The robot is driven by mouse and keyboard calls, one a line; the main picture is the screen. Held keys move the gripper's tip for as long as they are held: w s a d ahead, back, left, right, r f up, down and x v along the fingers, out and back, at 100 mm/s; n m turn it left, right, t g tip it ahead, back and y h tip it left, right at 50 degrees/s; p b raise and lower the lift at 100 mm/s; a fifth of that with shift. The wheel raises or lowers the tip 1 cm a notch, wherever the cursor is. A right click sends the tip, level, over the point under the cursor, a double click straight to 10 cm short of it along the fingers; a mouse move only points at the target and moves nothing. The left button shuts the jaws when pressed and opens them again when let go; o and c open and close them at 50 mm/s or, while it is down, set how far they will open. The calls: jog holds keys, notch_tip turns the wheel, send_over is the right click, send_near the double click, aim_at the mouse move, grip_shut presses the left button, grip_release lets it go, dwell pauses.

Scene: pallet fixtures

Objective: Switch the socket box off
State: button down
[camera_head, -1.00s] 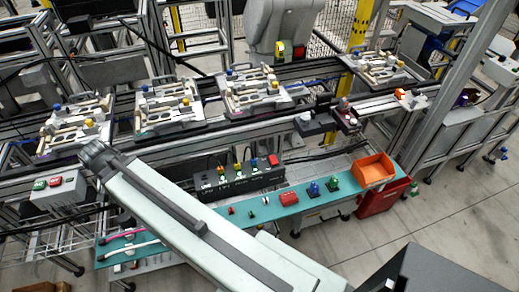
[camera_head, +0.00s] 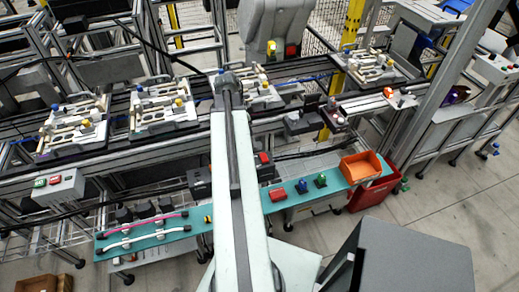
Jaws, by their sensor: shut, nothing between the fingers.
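The socket box (camera_head: 268,171) is a long black box at the back edge of the teal-topped shelf. My arm crosses in front of its middle, so only its left and right ends show. A red part (camera_head: 264,157), which looks like a switch, sits on top of its right end. Its on or off state is too small to tell. My raised arm runs up the middle of the view. My gripper does not show, so its place relative to the box cannot be seen.
The teal shelf (camera_head: 150,237) holds pink and white cables, a red block (camera_head: 278,194), and blue and green parts. An orange bin (camera_head: 361,166) stands at its right end. A grey button box (camera_head: 55,185) is at the left. Fixture pallets line the conveyor behind.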

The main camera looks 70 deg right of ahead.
jog(key=shift+s+d, duration=0.2)
jog(key=shift+s, duration=0.3)
jog(key=shift+s+d, duration=0.2)
jog(key=shift+s, duration=0.25)
